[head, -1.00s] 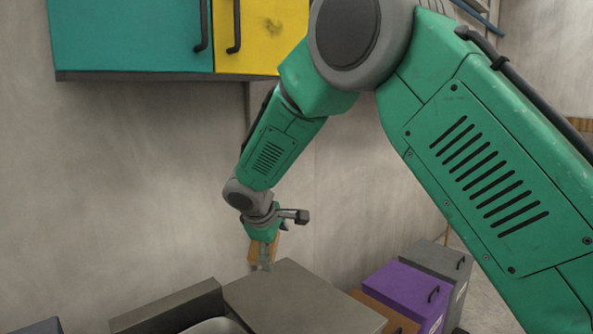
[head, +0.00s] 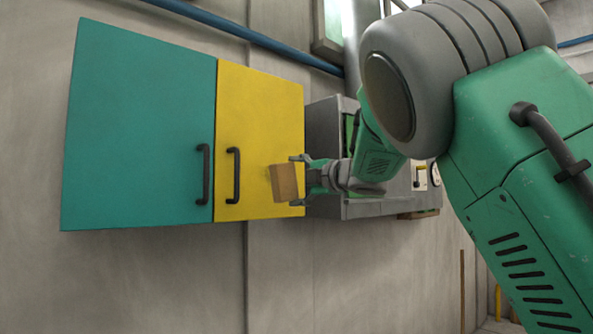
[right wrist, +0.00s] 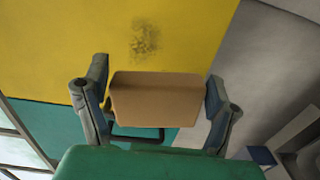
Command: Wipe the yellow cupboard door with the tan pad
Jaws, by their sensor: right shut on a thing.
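The yellow cupboard door (head: 260,115) is shut, with a black handle (head: 236,176) at its left edge. It also fills the upper left of the right wrist view (right wrist: 60,45), where a dark speckled smudge (right wrist: 145,40) shows just beyond the pad. My right gripper (head: 297,181) is shut on the tan pad (head: 287,184), in front of the door's lower right part. The pad lies between the two fingers in the right wrist view (right wrist: 155,100). I cannot tell whether the pad touches the door. My left gripper is not in view.
A teal cupboard door (head: 140,125) with a black handle (head: 203,175) adjoins on the left. A grey wall unit (head: 325,125) stands close on the right, behind my right gripper. A blue pipe (head: 265,38) runs above. Bare wall below the cupboard is clear.

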